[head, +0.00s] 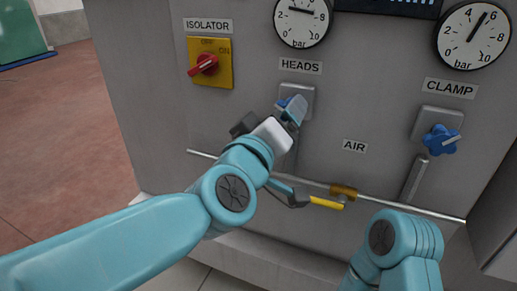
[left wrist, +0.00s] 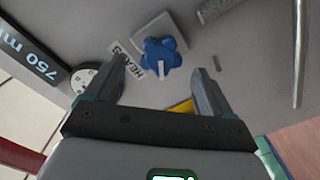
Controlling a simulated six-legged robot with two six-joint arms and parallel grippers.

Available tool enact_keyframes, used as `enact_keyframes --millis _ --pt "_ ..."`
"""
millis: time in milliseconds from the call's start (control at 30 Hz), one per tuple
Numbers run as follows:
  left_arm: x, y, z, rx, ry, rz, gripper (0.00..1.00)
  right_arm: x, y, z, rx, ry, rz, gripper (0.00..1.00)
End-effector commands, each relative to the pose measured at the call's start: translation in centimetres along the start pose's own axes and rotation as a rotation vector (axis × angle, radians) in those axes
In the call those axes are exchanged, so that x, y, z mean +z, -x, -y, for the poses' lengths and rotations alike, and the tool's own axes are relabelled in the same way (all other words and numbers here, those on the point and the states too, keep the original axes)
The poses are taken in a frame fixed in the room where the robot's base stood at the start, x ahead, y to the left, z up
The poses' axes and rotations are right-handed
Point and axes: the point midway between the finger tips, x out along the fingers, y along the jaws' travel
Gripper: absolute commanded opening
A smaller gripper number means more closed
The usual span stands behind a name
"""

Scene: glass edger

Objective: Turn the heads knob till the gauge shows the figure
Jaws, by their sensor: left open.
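The heads knob (left wrist: 162,55) is a blue lobed knob with a white pointer mark, on a grey plate beside the HEADS label in the left wrist view. It lies between the spread fingers of my left gripper (left wrist: 162,64), with gaps to both sides; whether they touch it I cannot tell. In the head view my left gripper (head: 288,112) covers most of the knob (head: 283,101). The heads gauge (head: 302,18), marked in bar, is cut by the top edge; its needle lies leftward, near the 2. My right gripper is out of view.
Right of it are the clamp gauge (head: 473,33) and blue clamp knob (head: 441,140). The red isolator switch (head: 204,65) sits on a yellow plate at left. A yellow-handled lever (head: 326,203) is below on a horizontal pipe. My right arm is at the bottom right.

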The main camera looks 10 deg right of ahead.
Motion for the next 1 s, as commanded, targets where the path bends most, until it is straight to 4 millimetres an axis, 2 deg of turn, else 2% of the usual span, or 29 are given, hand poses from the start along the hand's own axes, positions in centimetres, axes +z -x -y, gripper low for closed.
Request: enact_keyframes --millis 33,200,433,600,900,967,1000 --pt "0.1 1.6 0.0 0.004 -0.001 -0.002 0.83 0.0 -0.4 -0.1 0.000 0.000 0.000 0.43" --pt "0.0 6.1 -0.1 0.003 0.000 -0.001 0.83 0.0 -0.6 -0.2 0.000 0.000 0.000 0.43" --pt "-0.1 10.2 -0.1 0.002 0.000 0.000 0.83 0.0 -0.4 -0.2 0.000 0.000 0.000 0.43" --pt "0.0 11.2 0.0 0.001 0.000 0.000 0.83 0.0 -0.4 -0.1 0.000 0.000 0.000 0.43" --pt "0.0 11.3 0.1 -0.002 0.000 -0.001 0.83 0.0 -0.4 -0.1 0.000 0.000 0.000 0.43" --pt "-0.4 11.1 0.7 -0.015 0.003 -0.008 0.83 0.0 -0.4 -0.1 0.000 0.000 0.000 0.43" --pt "-0.7 10.8 1.8 -0.038 0.006 -0.014 0.83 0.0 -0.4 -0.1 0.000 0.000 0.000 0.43"
